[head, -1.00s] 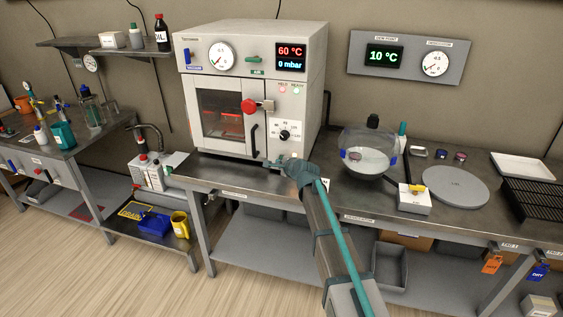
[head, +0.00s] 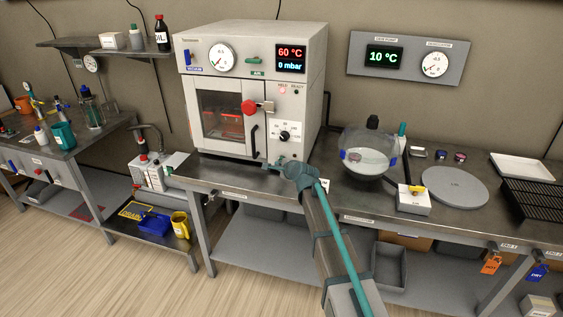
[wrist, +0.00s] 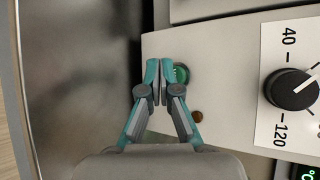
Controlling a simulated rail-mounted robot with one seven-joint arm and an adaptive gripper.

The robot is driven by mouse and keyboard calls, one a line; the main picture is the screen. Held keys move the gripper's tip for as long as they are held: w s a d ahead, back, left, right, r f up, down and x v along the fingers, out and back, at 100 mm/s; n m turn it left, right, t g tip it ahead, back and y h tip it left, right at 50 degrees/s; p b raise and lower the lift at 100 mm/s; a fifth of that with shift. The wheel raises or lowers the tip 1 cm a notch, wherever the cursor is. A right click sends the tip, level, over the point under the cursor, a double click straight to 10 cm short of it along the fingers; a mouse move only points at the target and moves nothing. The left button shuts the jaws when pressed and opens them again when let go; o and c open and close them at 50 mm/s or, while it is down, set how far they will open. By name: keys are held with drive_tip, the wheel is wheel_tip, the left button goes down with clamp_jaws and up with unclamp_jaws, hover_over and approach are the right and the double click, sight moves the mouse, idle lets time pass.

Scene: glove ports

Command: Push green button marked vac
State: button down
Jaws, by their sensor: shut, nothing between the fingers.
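The oven (head: 255,85) stands on the bench, with its door shut and its display reading 60 °C and 0 mbar. In the wrist view a round green button (wrist: 182,74) is on the oven's pale front panel. It lies right beside my fingertips and is partly covered by them. No vac label is readable there. My gripper (wrist: 160,70) is shut and empty, with its teal fingertips together. I cannot tell whether they touch the button. In the head view my gripper (head: 275,164) is at the oven's lower front, and the button is hidden.
A dial knob (wrist: 291,88) and a small brown-orange spot (wrist: 196,116) are near the button. The red door knob (head: 249,106) juts out above. A glass vessel (head: 367,152) and a round grey plate (head: 455,186) are on the bench to the right.

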drive_tip(key=shift+s, duration=0.1)
drive_tip(key=shift+s+a+p, duration=0.2)
drive_tip(key=shift+s+p, duration=0.15)
drive_tip(key=shift+s, duration=0.6)
drive_tip(key=shift+s+a+p, duration=0.2)
drive_tip(key=shift+s+p, duration=0.2)
drive_tip(key=shift+s, duration=0.55)
drive_tip(key=shift+s+a+p, duration=0.2)
drive_tip(key=shift+s+p, duration=0.15)
drive_tip(key=shift+s, duration=0.6)
